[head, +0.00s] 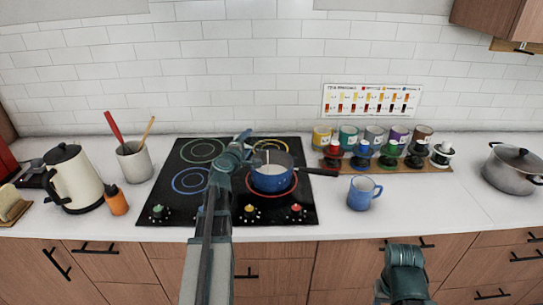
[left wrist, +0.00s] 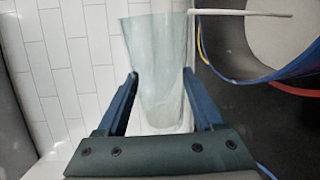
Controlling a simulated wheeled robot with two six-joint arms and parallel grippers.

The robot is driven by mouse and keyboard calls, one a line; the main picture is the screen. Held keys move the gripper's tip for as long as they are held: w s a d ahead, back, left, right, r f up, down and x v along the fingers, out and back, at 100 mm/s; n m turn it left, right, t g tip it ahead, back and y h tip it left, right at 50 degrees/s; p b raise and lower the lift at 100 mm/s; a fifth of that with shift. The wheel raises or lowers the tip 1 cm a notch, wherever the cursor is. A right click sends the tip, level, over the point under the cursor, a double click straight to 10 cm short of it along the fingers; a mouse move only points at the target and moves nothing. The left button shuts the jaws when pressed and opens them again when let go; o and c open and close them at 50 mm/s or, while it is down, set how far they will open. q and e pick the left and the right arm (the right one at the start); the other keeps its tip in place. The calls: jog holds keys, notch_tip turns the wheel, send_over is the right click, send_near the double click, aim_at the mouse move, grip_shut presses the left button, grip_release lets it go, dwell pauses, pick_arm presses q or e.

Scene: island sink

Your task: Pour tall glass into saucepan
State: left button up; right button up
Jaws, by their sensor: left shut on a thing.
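The tall glass (left wrist: 155,60) is clear and pale and sits between the two fingers of my left gripper (left wrist: 158,85), which is shut on it. The glass is tipped on its side. A thin white stream (left wrist: 240,13) runs from its rim toward the saucepan (left wrist: 285,72). In the head view the blue saucepan (head: 271,181) stands on the hob, with pale contents and a dark handle to the right. My left gripper (head: 243,137) is above and left of it, and a white stream shows over the pan. The glass is hard to make out there.
The black hob (head: 190,205) has a lit red ring under the pan. A blue mug (head: 362,193) stands right of it, before a rack (head: 440,168) of colored cups. A kettle (head: 74,180) and utensil pot (head: 134,163) stand left; a lidded pot (head: 515,170) stands far right.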

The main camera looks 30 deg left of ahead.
pick_arm(q)
jog(key=shift+r+m, duration=0.3)
